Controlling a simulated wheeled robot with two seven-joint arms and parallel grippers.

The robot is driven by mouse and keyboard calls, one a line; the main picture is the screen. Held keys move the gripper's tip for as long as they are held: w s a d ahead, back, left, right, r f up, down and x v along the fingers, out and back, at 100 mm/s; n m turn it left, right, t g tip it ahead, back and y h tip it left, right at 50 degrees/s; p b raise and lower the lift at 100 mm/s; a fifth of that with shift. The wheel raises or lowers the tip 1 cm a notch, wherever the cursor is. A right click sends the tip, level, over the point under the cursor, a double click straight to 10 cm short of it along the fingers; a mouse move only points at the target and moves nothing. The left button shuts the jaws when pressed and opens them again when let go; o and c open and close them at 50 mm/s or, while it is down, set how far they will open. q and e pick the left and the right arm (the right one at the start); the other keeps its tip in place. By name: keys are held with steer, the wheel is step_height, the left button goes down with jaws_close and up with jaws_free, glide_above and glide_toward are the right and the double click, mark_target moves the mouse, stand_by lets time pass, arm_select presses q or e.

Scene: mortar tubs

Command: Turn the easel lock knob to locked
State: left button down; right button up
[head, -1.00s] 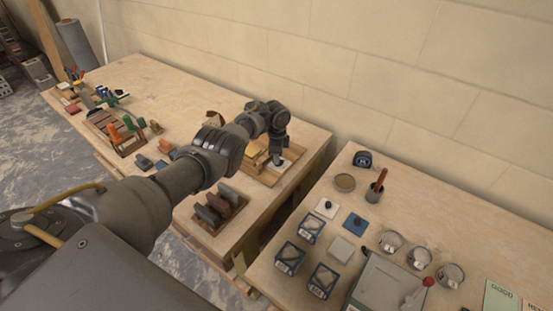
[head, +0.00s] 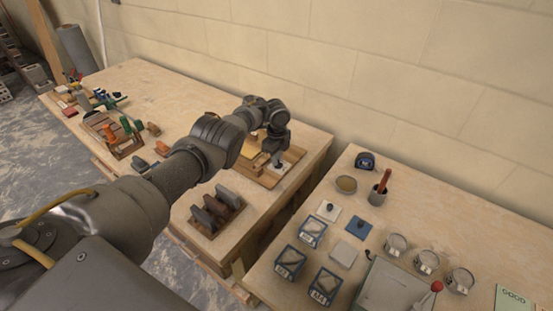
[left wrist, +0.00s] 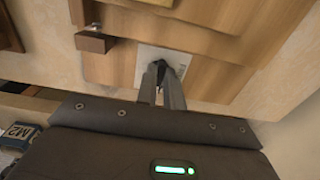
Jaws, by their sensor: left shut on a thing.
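The wooden easel (head: 268,178) lies at the right end of the far workbench, and its wood fills much of the left wrist view (left wrist: 215,65). A pale square plate (left wrist: 147,56) is set on it; the plate also shows in the head view (head: 284,168). My left gripper (left wrist: 163,70) is shut on the dark lock knob (left wrist: 178,61) at this plate. The fingers hide most of the knob, so its turn angle cannot be read. In the head view my left gripper (head: 276,160) reaches down to the plate. My right gripper is not in view.
A small wooden block (left wrist: 95,42) sits beside the plate. A rack with grey tools (head: 217,208) stands near the bench's front edge.

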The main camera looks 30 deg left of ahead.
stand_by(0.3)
arm_select(q)
steer(key=c, duration=1.5)
jaws_free()
step_height(320, 180, up, 11)
steer(key=shift+f+p, duration=0.1)
steer(key=shift+p, duration=0.3)
